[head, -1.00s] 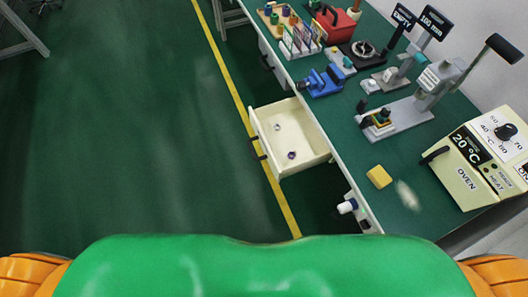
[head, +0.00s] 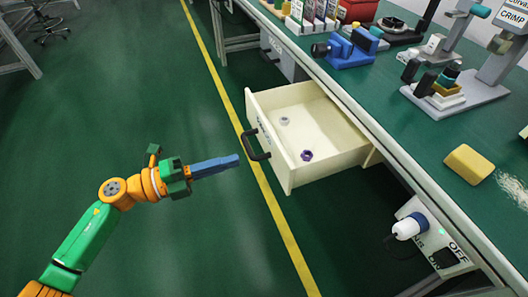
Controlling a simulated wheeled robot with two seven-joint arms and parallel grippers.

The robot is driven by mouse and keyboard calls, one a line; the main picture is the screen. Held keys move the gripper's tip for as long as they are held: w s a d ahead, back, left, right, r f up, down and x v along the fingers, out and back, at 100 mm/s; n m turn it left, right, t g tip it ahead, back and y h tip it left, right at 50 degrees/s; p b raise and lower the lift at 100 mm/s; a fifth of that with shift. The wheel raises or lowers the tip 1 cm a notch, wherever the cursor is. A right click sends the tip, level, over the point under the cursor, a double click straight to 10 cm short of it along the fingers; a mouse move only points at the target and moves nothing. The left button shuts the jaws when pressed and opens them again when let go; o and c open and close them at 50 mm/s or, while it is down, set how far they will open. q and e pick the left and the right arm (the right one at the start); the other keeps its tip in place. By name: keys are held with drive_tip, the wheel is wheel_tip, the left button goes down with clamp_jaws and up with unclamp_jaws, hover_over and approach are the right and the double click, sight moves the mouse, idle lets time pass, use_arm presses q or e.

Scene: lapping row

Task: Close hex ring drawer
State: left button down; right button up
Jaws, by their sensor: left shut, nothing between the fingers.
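The cream drawer (head: 284,167) is pulled well out from under the green workbench. Its dark handle (head: 256,146) is on the front panel, facing left. Two small rings lie inside: a pale one (head: 284,121) and a purple one (head: 307,155). My left gripper (head: 238,160) is shut and empty, its blue fingers pointing right towards the drawer front. Its tips appear just left of the handle in the picture; I cannot tell the exact gap. My right gripper is out of view.
The green bench top (head: 420,150) carries a blue vise (head: 350,48), a press (head: 470,90) and a yellow block (head: 468,164). A plug (head: 408,227) sticks out from the bench front, right of the drawer. The floor left of the drawer is clear.

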sight(278, 147)
use_arm(q)
drive_tip(key=x, duration=0.8)
drive_tip(key=shift+w+d, duration=0.15)
drive_tip(key=shift+d, duration=0.1)
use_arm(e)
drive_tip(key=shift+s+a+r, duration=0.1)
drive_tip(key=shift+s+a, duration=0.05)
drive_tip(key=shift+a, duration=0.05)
